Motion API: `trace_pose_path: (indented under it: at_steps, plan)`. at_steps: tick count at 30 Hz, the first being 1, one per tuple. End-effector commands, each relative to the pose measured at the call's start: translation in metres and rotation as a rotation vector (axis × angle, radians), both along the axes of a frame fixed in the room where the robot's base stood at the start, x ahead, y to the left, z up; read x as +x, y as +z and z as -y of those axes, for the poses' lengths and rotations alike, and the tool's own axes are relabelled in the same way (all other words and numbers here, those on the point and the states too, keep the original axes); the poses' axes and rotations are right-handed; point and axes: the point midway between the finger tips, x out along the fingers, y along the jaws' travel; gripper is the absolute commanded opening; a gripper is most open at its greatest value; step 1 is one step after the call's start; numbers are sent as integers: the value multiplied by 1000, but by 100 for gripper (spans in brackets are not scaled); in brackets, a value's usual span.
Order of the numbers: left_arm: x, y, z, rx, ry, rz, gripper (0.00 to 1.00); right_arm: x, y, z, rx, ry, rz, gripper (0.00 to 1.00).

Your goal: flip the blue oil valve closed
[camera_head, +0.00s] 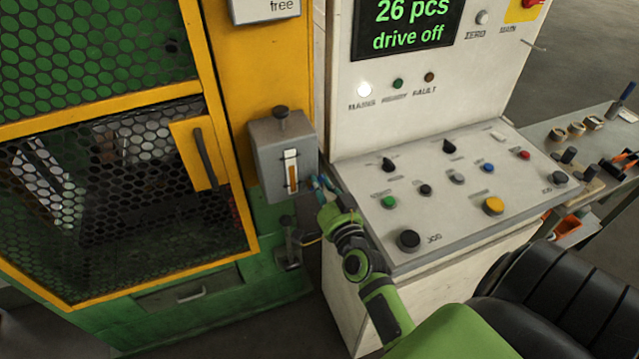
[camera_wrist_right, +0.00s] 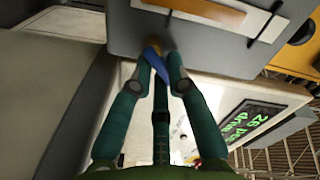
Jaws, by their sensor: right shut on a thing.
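The blue oil valve lever (camera_wrist_right: 156,64) shows in the right wrist view, at the edge of the grey oil box (camera_wrist_right: 205,38). My right gripper (camera_wrist_right: 155,75) is shut on the lever, with a teal finger on either side of it. In the head view the grey box (camera_head: 264,158) has a sight gauge (camera_head: 291,170) and a black knob on top. There my right gripper (camera_head: 323,188) is at the box's lower right side, and the lever is mostly hidden by the fingers. My left gripper is not in view.
A white control console (camera_head: 450,190) with buttons and knobs stands close to the right of my right arm. A yellow and green machine with a mesh door (camera_head: 120,200) is on the left. A black seat (camera_head: 560,300) is at the lower right.

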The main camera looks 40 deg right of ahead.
Motion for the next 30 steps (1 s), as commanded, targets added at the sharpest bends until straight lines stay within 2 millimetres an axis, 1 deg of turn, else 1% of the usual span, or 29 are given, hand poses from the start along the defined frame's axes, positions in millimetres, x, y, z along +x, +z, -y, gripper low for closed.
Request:
trace_pose_path:
  at_steps: [12, 18, 24, 30]
  plan:
    - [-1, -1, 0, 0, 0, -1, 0, -1, -7, 3, 381, 0, 93, 0]
    - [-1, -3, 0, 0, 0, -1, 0, -1, -11, 3, 542, 0, 132, 0]
    - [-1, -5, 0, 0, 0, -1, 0, -1, -13, 3, 665, -1, 162, 0]
    - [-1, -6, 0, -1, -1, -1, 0, -1, -14, 3, 739, -1, 180, 0]
